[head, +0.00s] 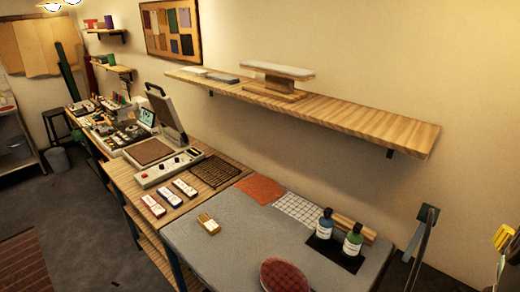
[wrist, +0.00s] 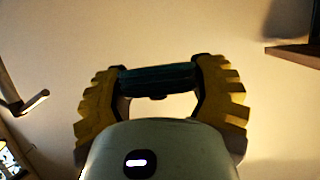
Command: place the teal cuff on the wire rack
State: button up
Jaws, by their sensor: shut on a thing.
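The teal cuff (wrist: 157,77) is a dark teal band held crosswise between the yellow fingers of my gripper (wrist: 160,84) in the wrist view. My gripper is shut on it, with a pale wall behind. In the head view a yellow finger of my gripper (head: 503,238) shows at the right edge; the cuff cannot be made out there. The wire rack (head: 213,171) appears as a dark brown grid lying flat on the wooden bench, left of the grey table. It looks empty, and my gripper is far to its right.
A press (head: 165,118) with a raised lid stands left of the rack. A wooden wall shelf (head: 340,109) overhangs the benches.

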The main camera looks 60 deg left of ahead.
notch_tip(320, 180, down, 17)
jog(key=b, duration=1.5)
